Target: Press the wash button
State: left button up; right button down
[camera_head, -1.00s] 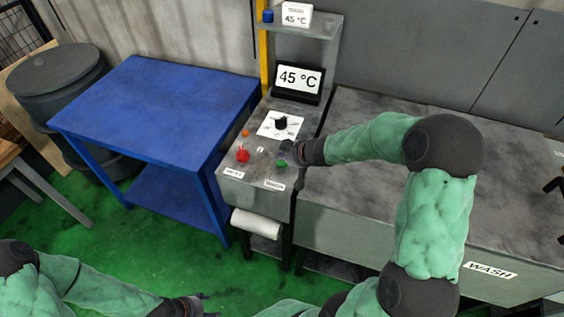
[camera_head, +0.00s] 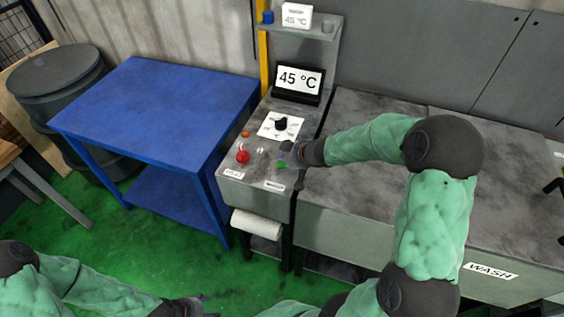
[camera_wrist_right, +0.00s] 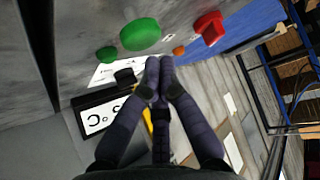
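The green button (camera_head: 281,164) is on the sloped grey control panel, above a small white label (camera_head: 274,186) too small to read surely. In the right wrist view the green button (camera_wrist_right: 140,35) is large and close, just beyond the fingertips. My right gripper (camera_head: 286,153) is over the panel beside the green button and partly covers it. Its fingers (camera_wrist_right: 160,68) are together with nothing between them. I cannot tell whether they touch the button. My left gripper (camera_head: 203,299) is low at the bottom edge, away from the panel; its fingers are unclear.
A red knob (camera_head: 242,156), an orange light (camera_head: 246,134) and a black dial (camera_head: 281,123) share the panel. A 45 °C display (camera_head: 299,80) stands behind. A blue table (camera_head: 155,105) is left; the grey washer top (camera_head: 390,180) is right.

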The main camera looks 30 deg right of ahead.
aim_at(283, 164)
jog(key=shift+f, duration=0.15)
jog(key=shift+f, duration=0.3)
jog(key=shift+f+b, duration=0.65)
dwell(0.8)
jog(key=shift+r, duration=0.15)
jog(key=shift+r+p, duration=0.9)
jog(key=shift+p, duration=0.3)
notch_tip(283, 164, up, 5)
jog(key=p, duration=0.5)
jog(key=shift+r+p, duration=0.1)
jog(key=shift+p, duration=0.25)
